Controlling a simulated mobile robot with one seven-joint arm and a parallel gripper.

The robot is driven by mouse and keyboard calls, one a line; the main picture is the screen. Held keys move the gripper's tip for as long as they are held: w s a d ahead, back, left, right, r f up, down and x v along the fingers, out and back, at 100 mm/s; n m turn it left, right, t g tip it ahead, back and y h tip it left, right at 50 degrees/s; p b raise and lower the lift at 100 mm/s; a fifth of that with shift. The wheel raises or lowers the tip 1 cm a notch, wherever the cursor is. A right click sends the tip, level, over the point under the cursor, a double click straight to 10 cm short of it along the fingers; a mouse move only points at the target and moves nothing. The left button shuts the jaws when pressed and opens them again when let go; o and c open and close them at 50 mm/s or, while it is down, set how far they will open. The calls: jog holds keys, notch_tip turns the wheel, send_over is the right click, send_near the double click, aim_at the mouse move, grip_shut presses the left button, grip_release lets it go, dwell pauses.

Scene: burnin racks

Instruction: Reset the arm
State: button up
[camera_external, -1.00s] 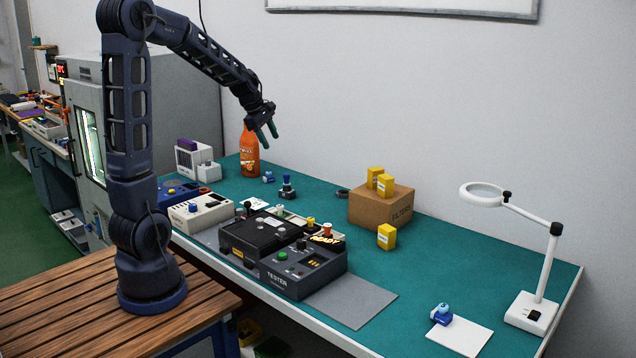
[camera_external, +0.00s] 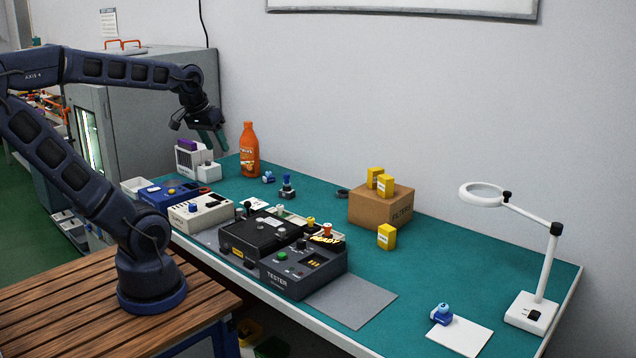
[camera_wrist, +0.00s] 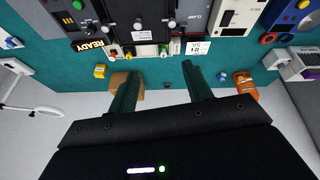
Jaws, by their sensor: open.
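My arm is bent, with its elbow out to the left in the external view. My gripper (camera_external: 212,141) hangs in the air over the far left end of the green bench, above the white device with the purple top (camera_external: 189,158) and left of the orange bottle (camera_external: 249,150). In the wrist view my gripper (camera_wrist: 158,85) shows two dark green fingers spread apart, with nothing between them. The wrist view looks over the bench from above, with the tester at the top of the picture.
On the bench stand the dark tester (camera_external: 302,271), a beige unit (camera_external: 201,213), a blue unit (camera_external: 165,193), a cardboard box (camera_external: 372,209) with yellow blocks, and a magnifier lamp (camera_external: 541,270). A grey cabinet (camera_external: 160,110) stands behind my arm. The bench's right part is mostly clear.

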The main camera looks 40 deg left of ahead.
jog(key=shift+s+f+m, duration=0.15)
jog(key=shift+s+m, duration=0.35)
jog(key=shift+s, duration=0.2)
jog(key=shift+s+f+m, duration=0.15)
jog(key=shift+s+m, duration=0.35)
jog(key=shift+s, duration=0.15)
dwell(0.3)
